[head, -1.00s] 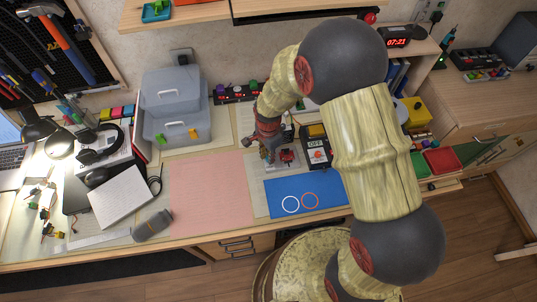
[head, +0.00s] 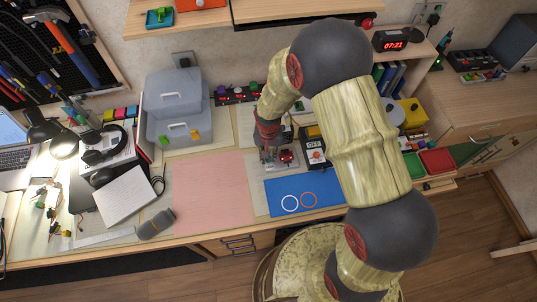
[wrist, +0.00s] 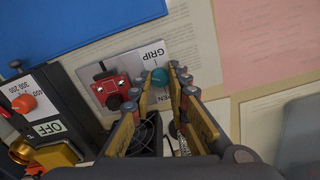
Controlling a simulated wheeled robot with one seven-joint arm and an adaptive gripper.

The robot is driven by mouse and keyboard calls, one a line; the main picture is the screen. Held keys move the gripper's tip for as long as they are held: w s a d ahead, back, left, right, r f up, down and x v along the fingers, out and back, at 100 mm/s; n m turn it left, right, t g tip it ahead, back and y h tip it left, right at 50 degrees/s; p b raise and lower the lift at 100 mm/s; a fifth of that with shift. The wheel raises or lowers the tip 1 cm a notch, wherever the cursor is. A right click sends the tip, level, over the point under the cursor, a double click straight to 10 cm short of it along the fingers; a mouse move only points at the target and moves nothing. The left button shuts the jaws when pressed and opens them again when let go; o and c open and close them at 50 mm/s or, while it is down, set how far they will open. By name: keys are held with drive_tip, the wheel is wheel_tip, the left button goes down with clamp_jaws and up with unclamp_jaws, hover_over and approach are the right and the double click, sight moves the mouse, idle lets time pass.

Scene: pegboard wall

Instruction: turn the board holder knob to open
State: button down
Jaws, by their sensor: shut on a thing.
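The teal knob (wrist: 160,78) sits on a light plate beside the word GRIP, with part of a second label, "PEN", below it. My gripper (wrist: 158,84) has one finger on each side of the knob and is shut on it. In the head view the red holder (head: 286,157) stands just right of my gripper (head: 268,160). The knob is too small and covered to make out there.
A dark station marked OFF (head: 316,150) with an orange knob (wrist: 25,103) stands close to the right of the holder in the head view. A blue mat (head: 330,194) lies in front. The pink mat (head: 210,190) is clear.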

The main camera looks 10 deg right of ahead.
drive_tip(key=n+p, duration=0.1)
drive_tip(key=n, duration=0.6)
drive_tip(key=shift+w+r, duration=0.1)
drive_tip(key=n+p, duration=0.1)
drive_tip(key=n, duration=0.5)
drive_tip(key=shift+n, duration=0.4)
drive_tip(key=n+p, duration=0.1)
drive_tip(key=n, duration=0.9)
drive_tip(key=c, duration=1.7)
unclamp_jaws()
